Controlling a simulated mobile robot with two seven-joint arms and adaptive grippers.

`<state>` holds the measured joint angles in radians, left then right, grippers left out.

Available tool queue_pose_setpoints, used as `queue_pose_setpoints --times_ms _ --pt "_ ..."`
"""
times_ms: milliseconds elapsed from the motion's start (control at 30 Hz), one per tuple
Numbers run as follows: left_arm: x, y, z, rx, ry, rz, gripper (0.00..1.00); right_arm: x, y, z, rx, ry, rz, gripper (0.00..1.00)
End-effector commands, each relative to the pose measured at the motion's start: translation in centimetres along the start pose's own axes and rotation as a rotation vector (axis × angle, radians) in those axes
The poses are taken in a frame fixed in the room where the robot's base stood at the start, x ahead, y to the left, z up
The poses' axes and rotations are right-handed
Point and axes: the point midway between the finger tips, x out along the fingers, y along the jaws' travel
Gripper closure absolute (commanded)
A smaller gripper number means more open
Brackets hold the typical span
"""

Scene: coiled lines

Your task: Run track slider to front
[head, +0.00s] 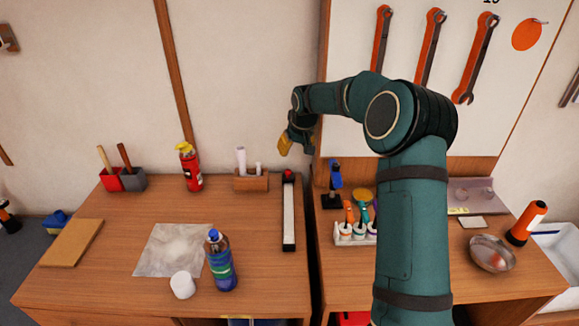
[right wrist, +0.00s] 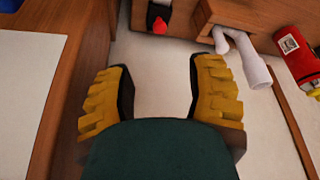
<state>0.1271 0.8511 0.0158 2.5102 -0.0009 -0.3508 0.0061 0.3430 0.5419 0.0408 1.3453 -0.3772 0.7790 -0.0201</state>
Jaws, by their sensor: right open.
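The track (head: 289,215) is a long, narrow strip with a white face and dark ends, lying on the left bench near its right edge. Its red slider knob (head: 288,174) is at the far end, by the wall. In the right wrist view the red knob (right wrist: 159,26) shows at the top, beyond the fingertips and apart from them. My right gripper (head: 285,146) is above and behind the knob, near the wall. Its yellow-padded fingers (right wrist: 160,78) are spread with nothing between them. My left gripper is in neither view.
A wooden holder with white rolls (head: 251,181) stands just left of the track's far end. A red canister (head: 191,167) is further left. A blue bottle (head: 220,260) and white cup (head: 182,285) stand left of the near end. A screwdriver rack (head: 346,238) is to the right, across a gap.

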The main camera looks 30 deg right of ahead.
Motion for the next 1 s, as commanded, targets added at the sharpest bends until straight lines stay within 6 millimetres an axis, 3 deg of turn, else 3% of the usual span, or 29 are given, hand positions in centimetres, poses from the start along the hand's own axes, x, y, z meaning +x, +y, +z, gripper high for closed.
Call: queue_pose_setpoints --times_ms 233,700,1000 --pt "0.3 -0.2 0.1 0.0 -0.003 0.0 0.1 2.5 0.0 0.1 0.0 -0.003 -0.001 0.46" --pt "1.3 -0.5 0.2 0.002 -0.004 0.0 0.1 11.3 0.0 0.1 0.001 -0.003 -0.001 0.46" --pt "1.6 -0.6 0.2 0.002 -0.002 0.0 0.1 13.7 0.0 0.0 0.0 0.0 0.0 0.46"
